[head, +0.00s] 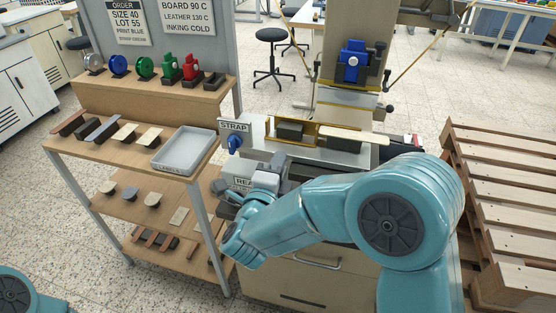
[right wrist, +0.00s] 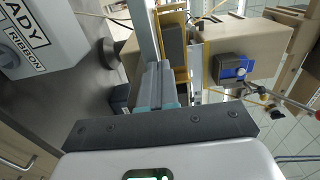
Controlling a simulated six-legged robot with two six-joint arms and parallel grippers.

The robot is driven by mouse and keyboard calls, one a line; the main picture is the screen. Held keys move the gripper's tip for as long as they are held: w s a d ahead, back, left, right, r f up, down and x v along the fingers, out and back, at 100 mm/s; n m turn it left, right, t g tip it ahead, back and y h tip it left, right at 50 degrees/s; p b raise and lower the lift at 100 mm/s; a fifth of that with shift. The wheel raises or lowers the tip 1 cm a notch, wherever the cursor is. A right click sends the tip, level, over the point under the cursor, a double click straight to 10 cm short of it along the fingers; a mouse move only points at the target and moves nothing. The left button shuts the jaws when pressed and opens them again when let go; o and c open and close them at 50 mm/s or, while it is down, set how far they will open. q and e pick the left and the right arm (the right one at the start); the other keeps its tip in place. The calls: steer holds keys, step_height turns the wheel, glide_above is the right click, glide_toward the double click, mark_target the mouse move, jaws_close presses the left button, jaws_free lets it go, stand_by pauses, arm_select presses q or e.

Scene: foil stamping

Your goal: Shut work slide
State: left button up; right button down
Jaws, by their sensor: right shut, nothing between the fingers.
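The work slide carries a brass-yellow frame (head: 310,129) with a dark block (head: 289,131) in it, on a pale bench section in front of the stamping press (head: 353,62). The yellow frame also shows in the right wrist view (right wrist: 182,62), just beyond the fingertips. My right gripper (head: 274,168) is shut and empty, in front of the pale front edge below the frame. Its closed grey fingers show in the right wrist view (right wrist: 156,85). I cannot tell whether they touch the slide. My left gripper is out of view.
A box with a READY label (head: 243,184) stands close beside my right gripper. A STRAP sign with a blue knob (head: 235,143) is at the left. A grey tray (head: 186,150) sits on the wooden shelf. Wooden pallets (head: 505,190) stand at the right.

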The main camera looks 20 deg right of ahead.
stand_by(0.3)
steer(key=b+x, duration=0.4)
steer(key=x, duration=0.7)
steer(key=shift+w+d+f, duration=0.1)
steer(key=shift+d, duration=0.15)
steer(key=b+x, duration=0.1)
steer(key=x, duration=0.4)
steer(key=shift+w, duration=0.15)
steer(key=shift+w+d, duration=0.2)
steer(key=shift+w, duration=0.1)
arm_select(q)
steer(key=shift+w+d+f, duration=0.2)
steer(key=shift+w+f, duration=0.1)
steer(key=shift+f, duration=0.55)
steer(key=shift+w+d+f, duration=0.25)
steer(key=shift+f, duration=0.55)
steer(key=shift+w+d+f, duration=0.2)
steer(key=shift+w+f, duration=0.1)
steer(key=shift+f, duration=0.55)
arm_select(e)
steer(key=shift+d+r, duration=0.15)
steer(key=shift+r, duration=0.35)
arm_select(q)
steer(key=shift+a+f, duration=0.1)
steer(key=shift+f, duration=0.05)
arm_select(e)
steer(key=shift+f, duration=0.1)
